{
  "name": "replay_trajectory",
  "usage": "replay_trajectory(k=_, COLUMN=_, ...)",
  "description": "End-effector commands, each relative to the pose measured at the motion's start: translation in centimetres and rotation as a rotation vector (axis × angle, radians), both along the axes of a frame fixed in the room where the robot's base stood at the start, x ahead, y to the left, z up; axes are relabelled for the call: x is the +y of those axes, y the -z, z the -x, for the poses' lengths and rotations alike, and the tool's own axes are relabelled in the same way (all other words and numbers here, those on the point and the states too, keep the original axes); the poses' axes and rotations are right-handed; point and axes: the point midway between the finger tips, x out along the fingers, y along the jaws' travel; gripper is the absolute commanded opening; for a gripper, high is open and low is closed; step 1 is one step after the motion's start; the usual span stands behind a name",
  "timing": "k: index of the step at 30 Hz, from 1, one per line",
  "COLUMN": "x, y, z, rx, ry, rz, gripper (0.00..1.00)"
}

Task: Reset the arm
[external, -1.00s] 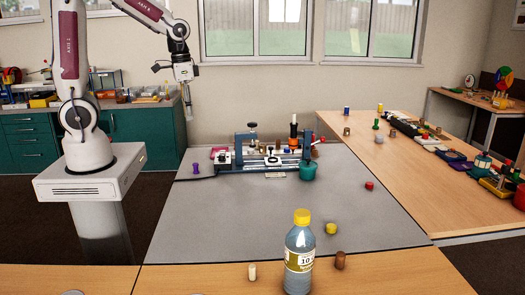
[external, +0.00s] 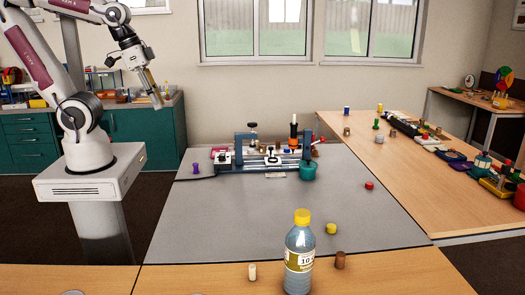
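My gripper (external: 156,98) hangs in the air at the upper left, above and to the left of the grey table (external: 230,225). It points down and slightly right, well apart from everything on the table. Its fingers are small and seen from the side, so I cannot tell whether they are open or shut. No held object shows clearly.
A blue rack with mixed parts (external: 262,158) and a teal cup (external: 307,170) stand at the table's back. A yellow-capped bottle (external: 299,262), brown peg (external: 340,260) and cream peg (external: 252,271) stand in front. The grey table's middle is clear.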

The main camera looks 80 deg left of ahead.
Motion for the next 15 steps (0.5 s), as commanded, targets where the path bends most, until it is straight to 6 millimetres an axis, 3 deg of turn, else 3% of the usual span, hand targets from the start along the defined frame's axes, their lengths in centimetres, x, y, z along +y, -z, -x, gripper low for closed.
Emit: replay_trajectory(k=15, x=-2.7, y=-2.9, z=1.5, rx=-0.154, ry=0.114, rz=-0.010, gripper=0.27)
